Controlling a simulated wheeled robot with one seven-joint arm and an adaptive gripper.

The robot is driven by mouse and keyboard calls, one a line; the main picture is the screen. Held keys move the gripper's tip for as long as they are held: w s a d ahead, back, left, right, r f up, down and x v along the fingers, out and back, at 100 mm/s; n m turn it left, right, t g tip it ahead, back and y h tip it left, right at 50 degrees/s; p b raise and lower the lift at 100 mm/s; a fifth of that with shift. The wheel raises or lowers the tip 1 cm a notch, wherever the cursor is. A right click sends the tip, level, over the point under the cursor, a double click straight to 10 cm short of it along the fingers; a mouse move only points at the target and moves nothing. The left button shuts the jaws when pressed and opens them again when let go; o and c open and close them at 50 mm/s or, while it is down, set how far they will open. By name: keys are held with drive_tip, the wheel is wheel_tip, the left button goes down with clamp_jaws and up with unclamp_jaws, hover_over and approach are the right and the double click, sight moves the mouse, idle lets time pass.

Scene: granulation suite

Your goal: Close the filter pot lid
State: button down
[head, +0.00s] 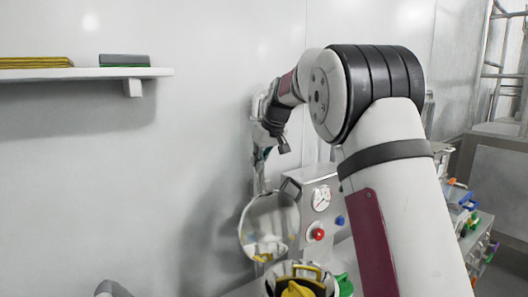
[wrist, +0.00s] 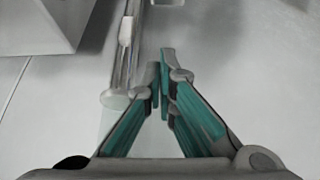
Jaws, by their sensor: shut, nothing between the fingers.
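The filter pot lid (head: 268,226) is a round, shiny metal disc in the lower middle of the head view. It stands up, open, at the back of the pot. The filter pot (head: 298,283) is a metal cylinder at the bottom edge, with its mouth uncovered and yellow things inside; its lower part is out of view. My gripper (head: 261,156) is above the lid in the head view, apart from it as far as I can tell. In the wrist view my gripper (wrist: 163,75) has its teal-padded fingers together, with nothing between them.
A grey panel with a gauge (head: 321,198) and a red button (head: 318,234) stands behind the pot. A wall shelf (head: 85,73) is at upper left. Coloured valves (head: 470,215) are at right. A metal rod (wrist: 124,60) runs beside my fingers in the wrist view.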

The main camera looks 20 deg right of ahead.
drive_tip(key=shift+s+d+f+p, duration=0.25)
drive_tip(key=shift+s+f+p, duration=0.8)
drive_tip(key=shift+s, duration=0.2)
